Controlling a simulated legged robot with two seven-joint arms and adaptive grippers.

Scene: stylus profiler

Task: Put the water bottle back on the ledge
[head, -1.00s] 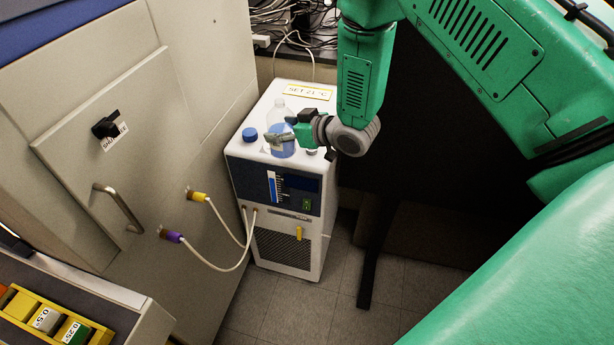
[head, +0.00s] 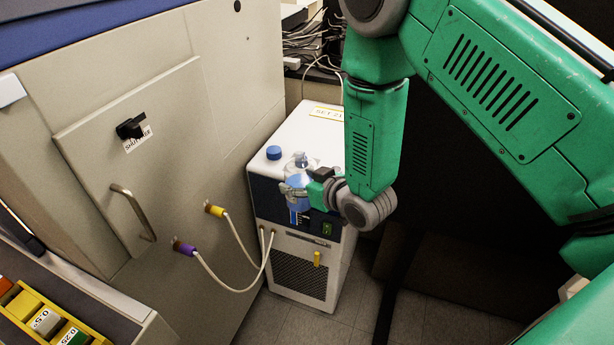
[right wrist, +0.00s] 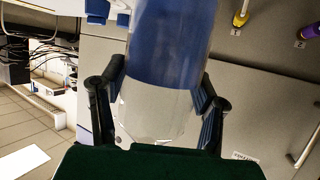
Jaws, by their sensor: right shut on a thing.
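The water bottle (head: 299,172) is clear with blue liquid or a blue band. It is in front of the chiller's control panel near its top front edge in the head view. My right gripper (head: 291,188) is shut around the bottle's side. In the right wrist view the bottle (right wrist: 168,50) fills the space between the two dark fingers of the gripper (right wrist: 161,77). The bottle looks roughly upright in the head view. I cannot pick out the ledge with certainty. My left gripper is not in view.
The white chiller (head: 310,128) has a blue cap (head: 273,153) on top. A large beige cabinet (head: 190,110) with a metal handle (head: 133,212) stands left. Two hoses, with yellow (head: 214,211) and purple (head: 185,250) fittings, run between them. Cables (head: 318,50) lie behind.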

